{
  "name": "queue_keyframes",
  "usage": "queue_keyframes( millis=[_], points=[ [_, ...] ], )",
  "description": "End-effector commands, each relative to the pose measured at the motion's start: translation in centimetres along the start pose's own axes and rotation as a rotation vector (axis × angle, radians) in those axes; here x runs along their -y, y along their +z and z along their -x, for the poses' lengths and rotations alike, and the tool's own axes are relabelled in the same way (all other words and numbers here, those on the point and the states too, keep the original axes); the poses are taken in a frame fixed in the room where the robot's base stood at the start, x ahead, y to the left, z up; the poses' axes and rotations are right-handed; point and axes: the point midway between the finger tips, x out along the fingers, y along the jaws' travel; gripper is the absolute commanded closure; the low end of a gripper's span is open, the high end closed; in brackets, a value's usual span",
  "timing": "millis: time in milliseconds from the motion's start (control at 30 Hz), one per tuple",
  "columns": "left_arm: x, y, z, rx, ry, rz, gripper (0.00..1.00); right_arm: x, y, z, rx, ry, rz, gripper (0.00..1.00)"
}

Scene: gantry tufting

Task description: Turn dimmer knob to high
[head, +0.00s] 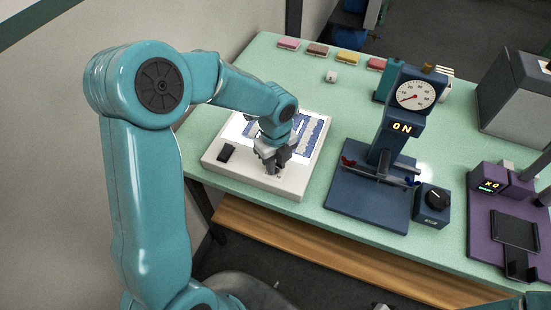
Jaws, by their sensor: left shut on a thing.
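A white light box (215,166) with a brightly lit panel and a blue patterned sheet (305,135) sits at the front left of the green table. My left gripper (272,168) reaches down to the box's front part, right of a black rocker switch (227,152). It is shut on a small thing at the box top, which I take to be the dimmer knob. The fingers hide most of it, so its pointer and setting cannot be read. My right gripper is out of view.
A purple device (480,225) is farther right. Coloured blocks (347,57) line the back. Green table between is clear.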

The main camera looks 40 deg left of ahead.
Motion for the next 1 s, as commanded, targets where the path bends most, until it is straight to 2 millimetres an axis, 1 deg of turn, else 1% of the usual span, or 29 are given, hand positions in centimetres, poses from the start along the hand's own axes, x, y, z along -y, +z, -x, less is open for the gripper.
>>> queue_keyframes(
  millis=[33, 300, 500, 700, 1000],
  points=[
    [0.2, 0.2, 0.5, 0.004, -0.008, -0.040, 1.00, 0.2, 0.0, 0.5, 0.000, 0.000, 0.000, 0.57],
    [0.2, 0.2, 0.5, 0.005, -0.007, -0.276, 1.00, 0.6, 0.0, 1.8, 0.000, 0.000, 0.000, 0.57],
    [0.2, 0.1, 0.5, 0.006, -0.007, -0.411, 1.00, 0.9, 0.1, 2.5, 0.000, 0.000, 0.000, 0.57],
    [0.2, 0.2, 0.4, 0.006, -0.007, -0.499, 1.00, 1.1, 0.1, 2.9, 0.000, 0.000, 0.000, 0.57],
    [0.2, 0.2, 0.3, 0.008, -0.007, -0.550, 1.00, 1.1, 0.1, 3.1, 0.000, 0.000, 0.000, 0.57]
  ],
)
